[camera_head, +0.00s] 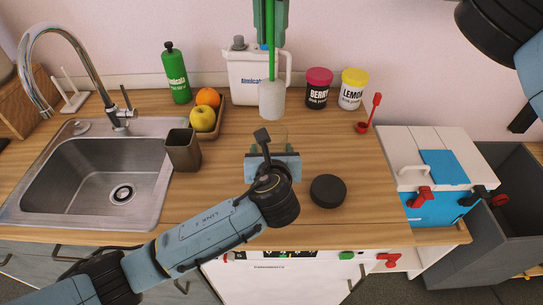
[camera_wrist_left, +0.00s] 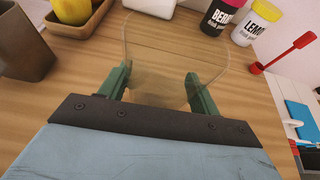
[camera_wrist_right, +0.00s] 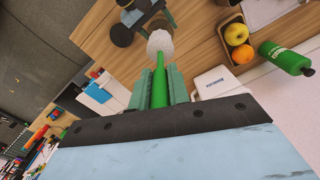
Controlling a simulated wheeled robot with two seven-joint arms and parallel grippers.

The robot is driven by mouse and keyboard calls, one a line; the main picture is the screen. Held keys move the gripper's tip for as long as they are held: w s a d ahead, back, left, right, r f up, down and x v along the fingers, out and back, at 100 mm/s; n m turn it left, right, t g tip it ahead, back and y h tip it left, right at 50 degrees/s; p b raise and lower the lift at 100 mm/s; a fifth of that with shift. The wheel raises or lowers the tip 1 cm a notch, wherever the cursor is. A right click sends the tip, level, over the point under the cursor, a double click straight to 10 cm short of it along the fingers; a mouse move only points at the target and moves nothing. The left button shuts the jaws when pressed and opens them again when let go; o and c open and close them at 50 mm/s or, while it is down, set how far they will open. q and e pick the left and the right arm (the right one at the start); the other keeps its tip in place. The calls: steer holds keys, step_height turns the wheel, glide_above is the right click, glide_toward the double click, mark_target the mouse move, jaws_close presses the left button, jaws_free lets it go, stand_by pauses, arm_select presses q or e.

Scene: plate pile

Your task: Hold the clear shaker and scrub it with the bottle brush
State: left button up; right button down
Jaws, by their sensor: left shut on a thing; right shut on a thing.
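The clear shaker (camera_head: 279,131) is see-through and faint in the head view. In the left wrist view the shaker (camera_wrist_left: 178,58) shows as a transparent wall between the fingers. My left gripper (camera_head: 272,153) is shut on it, just above the counter. The bottle brush has a green handle and a white bristle head (camera_head: 271,101). My right gripper (camera_head: 271,16) is shut on the green handle, head pointing down. The brush head is above the shaker in the head view; whether its tip is inside the shaker's mouth I cannot tell. The brush (camera_wrist_right: 159,82) also shows in the right wrist view.
A black round disc (camera_head: 328,190) lies right of my left gripper. A brown cup (camera_head: 182,150) stands beside the sink (camera_head: 75,185). A fruit tray (camera_head: 211,133), a green bottle (camera_head: 175,74), a white jug (camera_head: 243,78) and two tubs (camera_head: 319,89) stand along the back.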

steer(key=shift+r, duration=0.15)
arm_select(q)
steer(key=o, duration=1.1)
steer(key=shift+c, duration=0.2)
steer(key=v, duration=1.2)
steer(key=shift+s, duration=0.1)
